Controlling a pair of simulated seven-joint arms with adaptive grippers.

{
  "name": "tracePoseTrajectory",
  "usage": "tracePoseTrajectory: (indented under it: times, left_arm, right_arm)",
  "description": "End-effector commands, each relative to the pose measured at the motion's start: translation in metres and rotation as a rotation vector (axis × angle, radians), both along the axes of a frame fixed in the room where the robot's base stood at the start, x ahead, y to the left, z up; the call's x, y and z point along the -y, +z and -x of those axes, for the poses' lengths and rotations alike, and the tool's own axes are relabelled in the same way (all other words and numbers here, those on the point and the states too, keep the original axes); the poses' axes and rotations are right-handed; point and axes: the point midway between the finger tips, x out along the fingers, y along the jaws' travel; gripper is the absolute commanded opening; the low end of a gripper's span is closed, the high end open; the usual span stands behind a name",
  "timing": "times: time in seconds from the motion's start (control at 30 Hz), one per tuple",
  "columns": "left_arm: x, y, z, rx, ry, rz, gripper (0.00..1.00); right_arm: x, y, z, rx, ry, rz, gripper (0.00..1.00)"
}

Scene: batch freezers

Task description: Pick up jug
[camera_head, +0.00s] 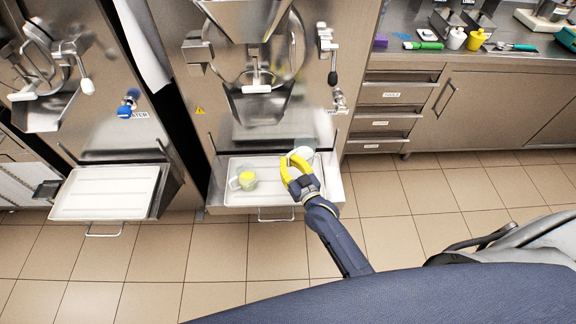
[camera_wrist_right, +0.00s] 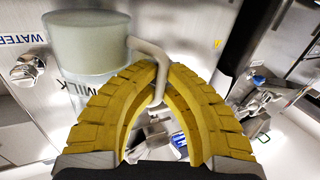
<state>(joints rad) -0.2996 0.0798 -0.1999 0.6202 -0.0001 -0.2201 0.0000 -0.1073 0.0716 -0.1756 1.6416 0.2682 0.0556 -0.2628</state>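A clear jug marked MILK (camera_wrist_right: 85,60) with a whitish top fills the upper left of the right wrist view. In the head view, its white top (camera_head: 302,152) shows just behind my right gripper, at the right side of the freezer's tray; much of it is hidden. My right gripper (camera_head: 290,158) has yellow fingers, which arch together around the jug's pale handle (camera_wrist_right: 150,50). The fingertips are close together with the handle between them. My left gripper is not in view.
The light tray (camera_head: 270,196) sits under the middle freezer's spout (camera_head: 258,103). Another empty tray (camera_head: 105,192) juts out at the left. A counter with cups and tools (camera_head: 470,40) is at the upper right. The tiled floor (camera_head: 440,190) is open at the right.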

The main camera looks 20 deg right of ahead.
Motion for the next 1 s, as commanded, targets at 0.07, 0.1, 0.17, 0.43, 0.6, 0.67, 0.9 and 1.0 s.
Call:
tracePoseTrajectory:
  times: [0.07, 0.1, 0.17, 0.43, 0.6, 0.67, 0.9, 1.0]
  left_arm:
    - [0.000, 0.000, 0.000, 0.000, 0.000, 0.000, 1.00]
    - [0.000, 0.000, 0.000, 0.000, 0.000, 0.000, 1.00]
    - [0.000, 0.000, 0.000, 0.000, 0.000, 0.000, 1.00]
    - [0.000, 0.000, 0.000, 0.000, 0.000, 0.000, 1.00]
    - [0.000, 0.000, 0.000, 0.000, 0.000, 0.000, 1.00]
    - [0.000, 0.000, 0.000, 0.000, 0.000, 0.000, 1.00]
    - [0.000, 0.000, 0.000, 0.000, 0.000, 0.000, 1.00]
    - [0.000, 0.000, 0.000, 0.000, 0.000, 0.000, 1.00]
  right_arm:
    - [0.000, 0.009, 0.000, 0.004, -0.001, -0.001, 0.00]
    - [0.000, 0.012, 0.000, 0.003, -0.001, -0.001, 0.00]
    - [0.001, 0.017, 0.000, 0.004, -0.001, -0.002, 0.00]
    - [0.000, 0.034, -0.001, 0.004, -0.001, -0.001, 0.00]
    - [0.000, 0.041, -0.001, 0.003, 0.000, -0.001, 0.00]
    - [0.000, 0.044, -0.001, 0.003, -0.001, -0.001, 0.00]
    - [0.000, 0.049, 0.000, 0.002, -0.001, 0.000, 0.00]
    - [0.000, 0.050, 0.000, 0.002, -0.001, 0.000, 0.00]
